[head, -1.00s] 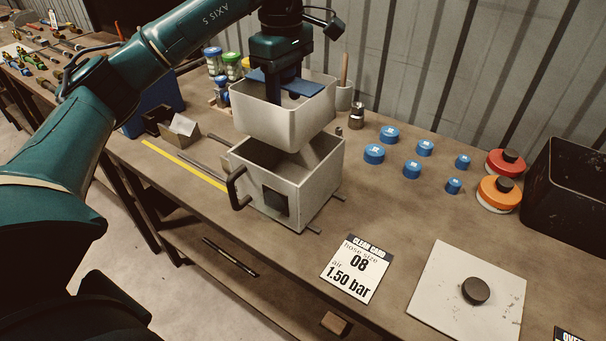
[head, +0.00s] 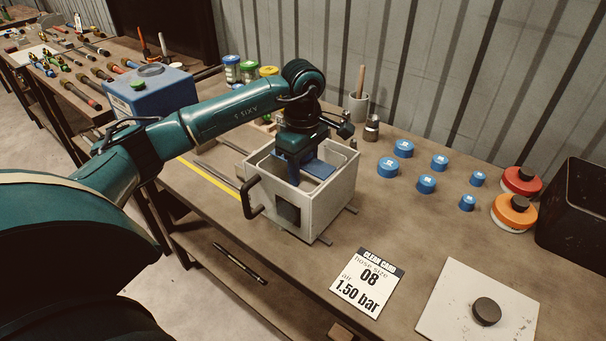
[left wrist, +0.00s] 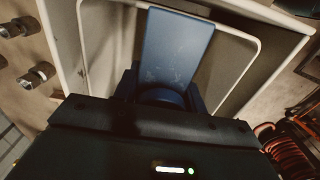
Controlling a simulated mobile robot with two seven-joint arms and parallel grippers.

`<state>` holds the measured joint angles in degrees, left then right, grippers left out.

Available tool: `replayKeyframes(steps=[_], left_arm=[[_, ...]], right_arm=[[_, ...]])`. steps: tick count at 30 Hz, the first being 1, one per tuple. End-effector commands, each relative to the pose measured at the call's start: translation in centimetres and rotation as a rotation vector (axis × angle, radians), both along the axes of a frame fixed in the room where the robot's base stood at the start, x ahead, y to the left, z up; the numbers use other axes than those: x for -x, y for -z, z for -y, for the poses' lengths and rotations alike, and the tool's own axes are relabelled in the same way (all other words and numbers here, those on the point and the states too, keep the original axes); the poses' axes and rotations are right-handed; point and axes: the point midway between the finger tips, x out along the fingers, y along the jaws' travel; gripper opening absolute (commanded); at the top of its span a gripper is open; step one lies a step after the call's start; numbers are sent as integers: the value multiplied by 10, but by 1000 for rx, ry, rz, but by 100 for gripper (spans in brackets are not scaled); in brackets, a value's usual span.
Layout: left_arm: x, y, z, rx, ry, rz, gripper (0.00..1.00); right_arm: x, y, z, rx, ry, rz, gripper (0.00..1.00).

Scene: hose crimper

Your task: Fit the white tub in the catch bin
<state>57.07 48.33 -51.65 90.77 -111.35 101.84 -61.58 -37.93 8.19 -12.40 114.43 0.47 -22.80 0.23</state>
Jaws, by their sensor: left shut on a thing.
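The grey-white catch bin (head: 324,214) stands on the bench, with a black handle on its left and a dark square on its front. The white tub (head: 341,160) is down inside it, and its rim looks about level with the bin's rim. In the left wrist view the tub's rim (left wrist: 257,48) runs inside the bin's rim (left wrist: 296,38), with a gap. My left gripper (head: 308,170) reaches down into the tub, shut on its blue bar (left wrist: 176,48). The fingertips and the tub's base are hidden. My right gripper is out of view.
Several blue caps (head: 403,148) lie right of the bin. A clean card (head: 368,283) lies in front. Red (head: 521,181) and orange (head: 513,212) knobbed discs and a black box (head: 582,215) are further right. A blue box (head: 150,95) stands behind left.

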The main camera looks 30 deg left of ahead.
Motion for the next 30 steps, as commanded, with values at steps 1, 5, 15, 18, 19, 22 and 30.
replayKeyframes(steps=[1,5,15,18,19,22,30], left_arm=[[1,7,0,1,0,-5,15],[1,24,0,1,-1,-3,15],[0,30,0,0,0,-1,15],[0,30,0,0,0,-1,46],[0,30,0,0,0,-1,49],[0,30,0,0,0,-1,57],[0,30,0,0,0,-2,63]], right_arm=[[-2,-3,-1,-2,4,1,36],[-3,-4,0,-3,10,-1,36],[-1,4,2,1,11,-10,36],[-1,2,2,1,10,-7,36],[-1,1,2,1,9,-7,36],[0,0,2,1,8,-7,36],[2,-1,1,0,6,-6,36]])
